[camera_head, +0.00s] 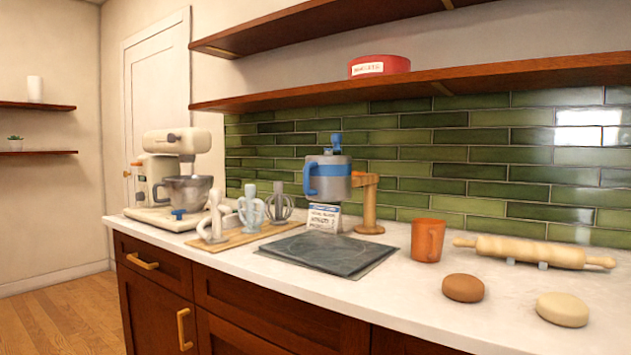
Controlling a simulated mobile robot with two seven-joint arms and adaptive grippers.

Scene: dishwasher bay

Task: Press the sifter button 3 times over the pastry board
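The sifter (329,176) is a silver cup with a blue band, a blue handle on its left side and a blue button (336,139) on top. It is upright and raised above the counter, beside a wooden stand (368,207) whose arm reaches toward it. I cannot tell exactly how it is supported. A dark slate slab (330,252), which looks like the pastry board, lies flat on the counter in front of the sifter. Its surface is bare. Neither of my grippers shows in the head view.
A small printed card (323,217) stands below the sifter. Left are mixer attachments on a wooden board (236,239) and a stand mixer (177,167). A shelf (480,83) overhangs the counter.

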